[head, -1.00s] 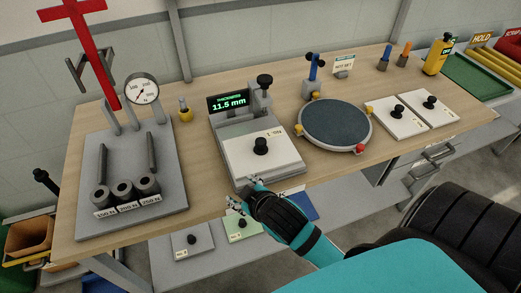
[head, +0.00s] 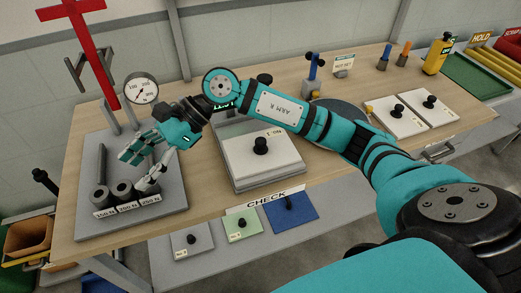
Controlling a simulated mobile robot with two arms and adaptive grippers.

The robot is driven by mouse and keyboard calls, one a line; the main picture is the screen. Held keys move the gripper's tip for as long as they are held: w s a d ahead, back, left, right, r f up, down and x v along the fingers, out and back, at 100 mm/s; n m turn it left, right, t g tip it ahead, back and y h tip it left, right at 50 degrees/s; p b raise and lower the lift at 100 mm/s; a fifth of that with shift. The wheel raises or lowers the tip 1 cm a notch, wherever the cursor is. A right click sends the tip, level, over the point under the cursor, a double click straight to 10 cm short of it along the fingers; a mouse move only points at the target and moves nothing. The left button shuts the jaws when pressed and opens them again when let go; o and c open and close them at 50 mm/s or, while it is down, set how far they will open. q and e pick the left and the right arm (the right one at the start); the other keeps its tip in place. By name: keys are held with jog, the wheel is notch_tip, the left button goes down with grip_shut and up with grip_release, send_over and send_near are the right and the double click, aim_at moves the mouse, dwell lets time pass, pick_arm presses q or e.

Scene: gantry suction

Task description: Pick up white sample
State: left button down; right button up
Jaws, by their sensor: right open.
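A white sample (head: 240,165) with a black knob lies flat on the grey thickness gauge at the middle of the table. Two more white samples with black knobs, a left one (head: 386,113) and a right one (head: 442,113), lie side by side at the right of the table. My right gripper (head: 138,172) is open over the grey plate at the left, by the labelled weights, well left of all the white samples. It looks empty; I cannot tell whether a fingertip touches a weight. My right arm hides the gauge's display and part of the dark round plate. My left gripper is out of view.
Several cylindrical weights (head: 101,197) stand at the front of the grey plate (head: 95,228), with a dial (head: 141,90) behind. Below the table's front edge are a grey (head: 193,248), a green (head: 242,230) and a blue sample (head: 300,211). A yellow bottle (head: 437,55) stands far right.

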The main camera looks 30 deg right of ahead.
jog(key=w+d+f+n+h, duration=0.1)
jog(key=w+d+h, duration=0.1)
jog(key=d+h, duration=0.3)
jog(key=w+d+f+n+h, duration=0.1)
jog(key=w+d+f+h, duration=0.1)
jog(key=d, duration=0.5)
jog(key=h, duration=0.7)
send_near(261, 140)
notch_tip(261, 140, down, 5)
jog(key=shift+d+r+p, duration=0.1)
jog(key=shift+p, duration=0.85)
jog(key=f+p, duration=0.1)
jog(key=f, duration=0.1)
jog(key=d+f+p, duration=0.1)
jog(key=f, duration=0.2)
jog(key=shift+s, duration=0.15)
jog(key=shift+f, duration=0.15)
grip_shut()
